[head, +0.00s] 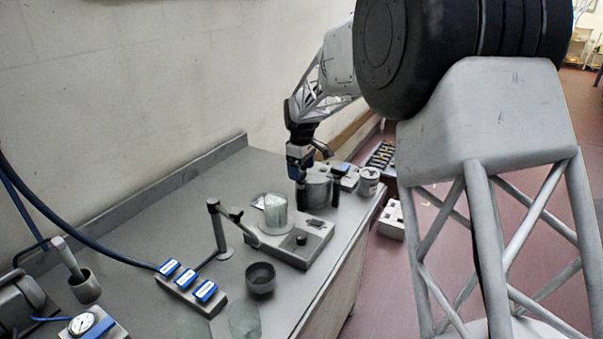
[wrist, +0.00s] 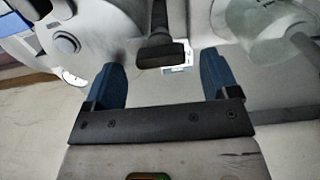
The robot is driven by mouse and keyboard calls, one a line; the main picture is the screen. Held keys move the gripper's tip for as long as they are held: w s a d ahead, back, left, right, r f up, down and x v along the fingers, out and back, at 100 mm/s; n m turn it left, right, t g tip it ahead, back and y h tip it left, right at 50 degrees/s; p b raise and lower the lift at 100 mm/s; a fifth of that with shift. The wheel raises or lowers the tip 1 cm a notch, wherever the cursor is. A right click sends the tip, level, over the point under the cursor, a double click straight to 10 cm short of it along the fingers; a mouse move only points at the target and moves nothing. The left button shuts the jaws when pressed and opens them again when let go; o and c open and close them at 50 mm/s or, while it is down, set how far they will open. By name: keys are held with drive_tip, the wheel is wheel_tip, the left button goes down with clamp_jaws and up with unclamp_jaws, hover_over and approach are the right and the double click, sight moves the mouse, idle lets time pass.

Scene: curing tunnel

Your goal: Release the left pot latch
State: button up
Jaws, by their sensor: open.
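My gripper (head: 318,195) is open, its fingers pointing down at the far end of the bench. A grey cylindrical pot (head: 318,187) shows between and behind the fingers in the head view; I cannot tell whether they touch it. In the wrist view my gripper (wrist: 160,72) has its two blue fingers spread. A dark lever with a block-like end (wrist: 161,53) lies between and just beyond the fingertips, apparently not gripped. It may be the left pot latch, but I cannot tell for sure. A pale rounded body with a round knob (wrist: 65,43) is at the left.
A grey device with a black knob (head: 301,239) and a glass vessel (head: 275,210) stand nearer on the bench. A pivoting arm on a post (head: 219,228) is beside them. A lidded can (head: 368,181) is right of my gripper, near the bench edge. A dark cup (head: 260,278) stands nearer.

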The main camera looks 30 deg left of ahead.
drive_tip(key=shift+f, duration=0.85)
drive_tip(key=shift+c, duration=0.5)
drive_tip(key=c, duration=0.8)
